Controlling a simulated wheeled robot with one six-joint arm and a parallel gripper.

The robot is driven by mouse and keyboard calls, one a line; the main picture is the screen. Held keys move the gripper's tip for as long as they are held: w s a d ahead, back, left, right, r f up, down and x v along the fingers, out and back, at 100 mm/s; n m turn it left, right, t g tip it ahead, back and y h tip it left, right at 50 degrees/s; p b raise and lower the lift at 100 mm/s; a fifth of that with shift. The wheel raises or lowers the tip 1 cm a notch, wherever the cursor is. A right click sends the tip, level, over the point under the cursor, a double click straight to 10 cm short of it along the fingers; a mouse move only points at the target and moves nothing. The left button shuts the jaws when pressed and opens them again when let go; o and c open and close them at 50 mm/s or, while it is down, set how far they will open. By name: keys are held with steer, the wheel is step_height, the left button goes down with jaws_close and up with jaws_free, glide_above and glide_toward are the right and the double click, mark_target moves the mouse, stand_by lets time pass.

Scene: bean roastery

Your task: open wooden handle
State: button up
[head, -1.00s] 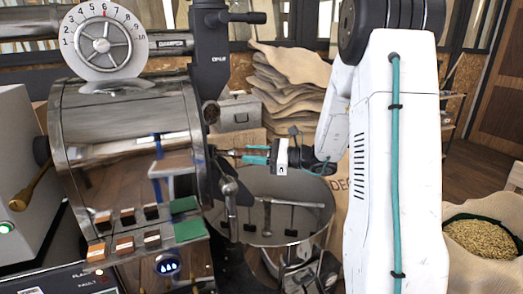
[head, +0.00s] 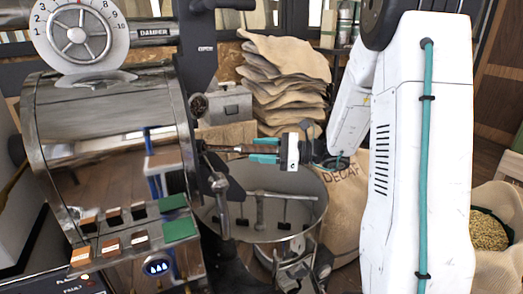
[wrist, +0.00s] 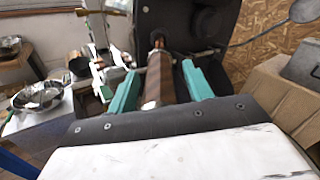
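The wooden handle (head: 222,148) is a brown bar that sticks out sideways from the front of the steel roaster drum (head: 110,135). My gripper (head: 262,150) is to its right in the head view, with its teal fingers above and below the bar. In the wrist view the handle (wrist: 159,78) runs between the two teal fingers of my gripper (wrist: 160,72), from a dark front plate (wrist: 190,22) to my palm.
A round steel cooling pan (head: 232,222) stands below my gripper. Stacked burlap sacks (head: 285,80) and a grey metal case (head: 228,103) are behind. A DECAF sack (head: 345,205) and an open sack of beans (head: 500,255) are at the right. A dial wheel (head: 76,34) tops the roaster.

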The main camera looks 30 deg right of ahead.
steer(key=v, duration=0.7)
steer(key=shift+s+d, duration=0.25)
steer(key=shift+d, duration=0.1)
